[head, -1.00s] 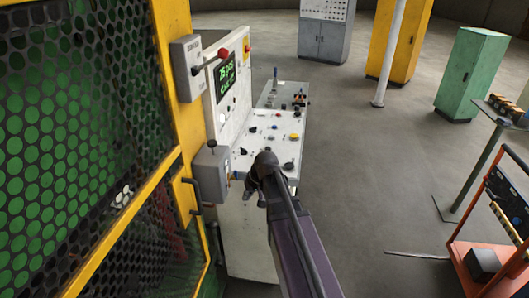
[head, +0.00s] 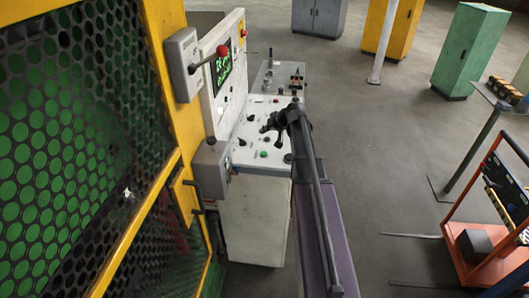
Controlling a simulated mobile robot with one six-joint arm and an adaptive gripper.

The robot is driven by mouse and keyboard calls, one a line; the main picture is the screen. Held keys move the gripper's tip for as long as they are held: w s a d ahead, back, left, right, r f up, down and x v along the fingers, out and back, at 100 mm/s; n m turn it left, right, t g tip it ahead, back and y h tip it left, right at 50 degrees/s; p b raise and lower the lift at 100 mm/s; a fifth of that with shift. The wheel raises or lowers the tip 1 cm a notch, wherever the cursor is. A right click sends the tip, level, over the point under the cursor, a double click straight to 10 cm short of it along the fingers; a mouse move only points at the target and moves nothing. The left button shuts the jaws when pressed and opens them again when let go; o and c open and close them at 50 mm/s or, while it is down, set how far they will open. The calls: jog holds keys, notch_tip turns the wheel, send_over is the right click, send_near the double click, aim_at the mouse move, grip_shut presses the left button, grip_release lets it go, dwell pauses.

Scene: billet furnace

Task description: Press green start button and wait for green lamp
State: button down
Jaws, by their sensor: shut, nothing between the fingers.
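A small green button (head: 263,154) sits near the front edge of the white sloped console panel (head: 248,163). My gripper (head: 266,129) is shut and empty. It is over the panel, beyond the green button in the picture, and points left. Whether its tips touch the panel or a control cannot be told. My arm covers the right part of the panel. A dark screen with green text (head: 222,68) is on the upright part of the console. I cannot make out a lit green lamp.
A grey box with a red-knobbed lever (head: 221,51) and a lower grey box (head: 210,168) stand left of the panel, by the yellow-framed mesh guard (head: 165,70). Black knobs surround the button. An orange cart (head: 480,240) stands at right.

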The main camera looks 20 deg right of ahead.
aim_at(261, 152)
jog(key=shift+d+f, duration=0.15)
jog(key=shift+f, duration=0.05)
notch_tip(261, 152, down, 9)
jog(key=b, duration=0.9)
jog(key=shift+r, duration=0.2)
dwell(0.8)
jog(key=shift+f, duration=0.1)
dwell(0.6)
jog(key=shift+f+b, duration=0.3)
jog(key=shift+b, duration=0.05)
jog(key=shift+f+b, duration=0.4)
dwell(0.9)
jog(key=shift+r, duration=0.1)
jog(key=shift+r+p, duration=0.75)
jog(key=shift+p, duration=0.1)
jog(key=shift+r, duration=0.15)
